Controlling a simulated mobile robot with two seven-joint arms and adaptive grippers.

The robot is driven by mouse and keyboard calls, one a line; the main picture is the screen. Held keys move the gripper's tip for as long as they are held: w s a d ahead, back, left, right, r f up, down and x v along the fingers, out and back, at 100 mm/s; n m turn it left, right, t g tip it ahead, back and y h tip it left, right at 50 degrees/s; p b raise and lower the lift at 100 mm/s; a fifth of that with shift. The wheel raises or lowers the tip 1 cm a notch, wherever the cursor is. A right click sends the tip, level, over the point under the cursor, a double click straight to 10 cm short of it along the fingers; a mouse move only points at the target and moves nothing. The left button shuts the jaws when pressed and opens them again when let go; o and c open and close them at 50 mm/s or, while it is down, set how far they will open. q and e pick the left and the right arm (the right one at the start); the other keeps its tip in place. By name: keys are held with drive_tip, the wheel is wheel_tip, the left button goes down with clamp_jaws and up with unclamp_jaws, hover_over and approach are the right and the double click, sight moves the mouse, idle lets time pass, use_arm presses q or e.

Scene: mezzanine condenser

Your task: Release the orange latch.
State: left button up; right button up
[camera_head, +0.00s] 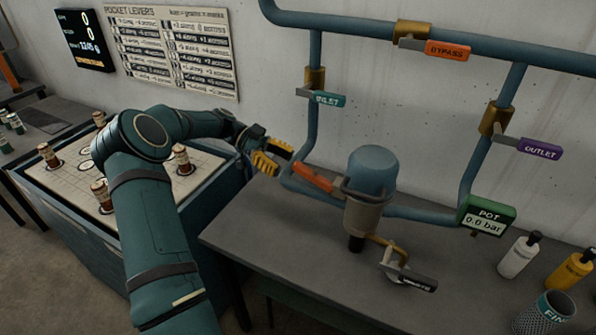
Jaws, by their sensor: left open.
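The orange latch (314,178) is a short bar that slopes up and left from the clamp band around the blue-topped pot (372,172). The pot stands upright on the pipe run over the grey bench. My left gripper (278,157), with yellow and black fingers, is open at the left of the latch, close to its free end. I cannot tell whether the fingers touch it. Nothing shows between the fingers. My right gripper is out of view.
Blue pipes carry an orange BYPASS handle (447,51), a teal INLET handle (327,99) and a purple OUTLET handle (540,149). A green gauge (487,215) reads 0.0 bar. Bottles (519,255) stand at right. The bench front left (290,235) is clear.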

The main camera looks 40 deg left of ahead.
use_arm(q)
drive_tip(key=shift+v, duration=1.9)
